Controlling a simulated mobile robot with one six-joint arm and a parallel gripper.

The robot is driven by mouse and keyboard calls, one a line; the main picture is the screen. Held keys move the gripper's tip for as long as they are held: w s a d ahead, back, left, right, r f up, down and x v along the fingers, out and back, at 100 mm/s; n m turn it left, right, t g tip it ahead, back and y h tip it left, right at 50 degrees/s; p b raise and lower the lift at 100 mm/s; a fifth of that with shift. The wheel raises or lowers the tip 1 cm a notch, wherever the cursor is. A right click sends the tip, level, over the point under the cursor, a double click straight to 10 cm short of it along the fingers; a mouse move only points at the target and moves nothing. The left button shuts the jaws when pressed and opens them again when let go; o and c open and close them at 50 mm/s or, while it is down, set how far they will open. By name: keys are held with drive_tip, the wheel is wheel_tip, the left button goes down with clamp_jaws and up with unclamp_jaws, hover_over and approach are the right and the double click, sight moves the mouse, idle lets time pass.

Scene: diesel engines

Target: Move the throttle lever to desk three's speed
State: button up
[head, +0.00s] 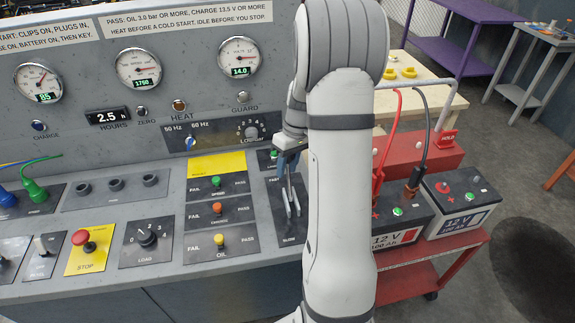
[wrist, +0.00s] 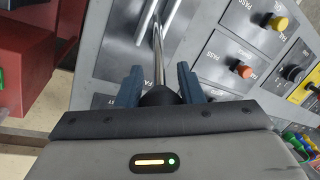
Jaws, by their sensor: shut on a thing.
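The throttle lever (wrist: 158,45) is a shiny metal rod with a dark knob, rising from a slotted grey plate (head: 292,233) marked SLOW at its near end. My gripper (wrist: 158,90) has its blue fingers on both sides of the knob and is shut on it. In the head view my gripper (head: 289,161) is at the plate's far end, partly hidden by my arm.
A selector marked 50 Hz and 60 Hz (head: 190,143) is on the upright panel. PASS/FAIL switches (head: 217,208), a load knob (head: 146,238) and a red stop button (head: 80,237) lie left of the lever. Batteries (head: 460,205) on a red cart stand at right.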

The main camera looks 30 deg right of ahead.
drive_tip(key=shift+s+b, duration=0.15)
drive_tip(key=shift+b, duration=0.35)
clamp_jaws()
drive_tip(key=shift+s+r, duration=0.1)
drive_tip(key=shift+r, duration=0.05)
drive_tip(key=o, duration=1.1)
unclamp_jaws()
drive_tip(key=shift+a, duration=0.1)
drive_tip(key=b+v, duration=0.1)
drive_tip(key=v, duration=0.6)
drive_tip(key=shift+r, duration=0.35)
drive_tip(key=shift+c, duration=0.4)
